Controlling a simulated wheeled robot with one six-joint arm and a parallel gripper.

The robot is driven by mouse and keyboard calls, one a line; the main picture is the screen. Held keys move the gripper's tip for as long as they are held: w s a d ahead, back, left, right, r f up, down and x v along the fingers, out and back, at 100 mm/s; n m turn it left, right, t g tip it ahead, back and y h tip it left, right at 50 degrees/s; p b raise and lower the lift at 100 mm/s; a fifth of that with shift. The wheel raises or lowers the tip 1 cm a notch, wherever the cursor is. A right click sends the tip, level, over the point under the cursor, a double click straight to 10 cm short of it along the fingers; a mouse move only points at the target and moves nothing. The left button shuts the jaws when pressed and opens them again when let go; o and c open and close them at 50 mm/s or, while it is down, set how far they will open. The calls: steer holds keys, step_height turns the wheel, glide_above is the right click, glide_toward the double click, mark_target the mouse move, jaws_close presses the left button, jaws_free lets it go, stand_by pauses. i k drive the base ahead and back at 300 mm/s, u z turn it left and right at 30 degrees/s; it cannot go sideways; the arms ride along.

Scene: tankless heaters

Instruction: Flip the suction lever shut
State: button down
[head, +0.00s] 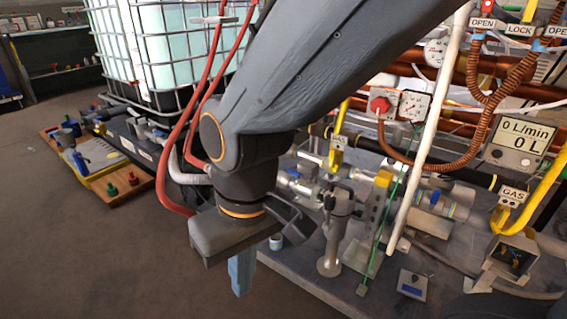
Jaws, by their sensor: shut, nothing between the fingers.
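My gripper (240,277) hangs at the lower middle of the head view with its light-blue fingers pointing down. The fingers are together and hold nothing. They are in front of the bench edge, apart from the fittings. I cannot tell for sure which lever is the suction lever. A blue-handled valve (294,172) sits on the grey pipework right of my wrist, and another blue-handled valve (434,198) is farther right. More blue-handled fittings (159,134) lie on the low left platform by the tank. My arm hides part of the pipework and the tank's front.
A caged white tank (165,45) stands behind my arm. Red hoses loop beside it. A metal pump-like post (331,235) and a white pole (430,130) rise from the grey bench (290,268). The floor at lower left is clear.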

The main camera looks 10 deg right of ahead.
mark_target(289, 171)
steer(key=k, duration=0.65)
steer(key=u, duration=0.8)
steer(key=i, duration=1.05)
steer(key=z, duration=0.55)
steer(key=i, duration=0.55)
steer(key=z, duration=0.6)
